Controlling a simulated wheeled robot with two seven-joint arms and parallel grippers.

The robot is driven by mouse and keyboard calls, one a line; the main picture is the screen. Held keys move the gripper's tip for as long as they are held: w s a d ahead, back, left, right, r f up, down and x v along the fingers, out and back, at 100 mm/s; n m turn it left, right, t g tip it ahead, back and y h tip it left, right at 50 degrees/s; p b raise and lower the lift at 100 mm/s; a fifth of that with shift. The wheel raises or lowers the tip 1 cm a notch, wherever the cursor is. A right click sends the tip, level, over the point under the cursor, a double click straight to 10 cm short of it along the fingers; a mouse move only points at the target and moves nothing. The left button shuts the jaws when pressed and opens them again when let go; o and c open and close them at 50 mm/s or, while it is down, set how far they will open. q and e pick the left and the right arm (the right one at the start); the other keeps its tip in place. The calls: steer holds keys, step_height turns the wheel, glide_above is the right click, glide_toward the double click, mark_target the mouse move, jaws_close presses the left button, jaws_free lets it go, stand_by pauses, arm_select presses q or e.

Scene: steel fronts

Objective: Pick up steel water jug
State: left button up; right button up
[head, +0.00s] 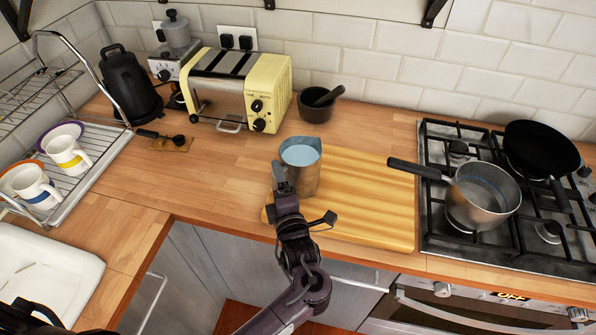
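The steel water jug (305,178) stands upright near the left end of the wooden board (375,195). Its open top shows a pale blue surface inside. One finger overlaps the jug's left side in the picture; the other is lower, to the right of the jug's base. I cannot tell whether either finger touches the jug. The jug's lower left part is hidden behind the gripper. My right gripper is not in view.
A gas hob with a steel saucepan (483,197) and a black frying pan (541,150) is on the right; the saucepan's handle points towards the board. A yellow toaster (265,100) and a dark mortar (314,106) stand behind. A rack with mugs (68,153) is on the left.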

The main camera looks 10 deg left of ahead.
arm_select(q)
steer(key=c, duration=1)
steer(key=shift+w+r, duration=0.1)
steer(key=shift+r, duration=0.05)
steer(key=shift+r, duration=0.2)
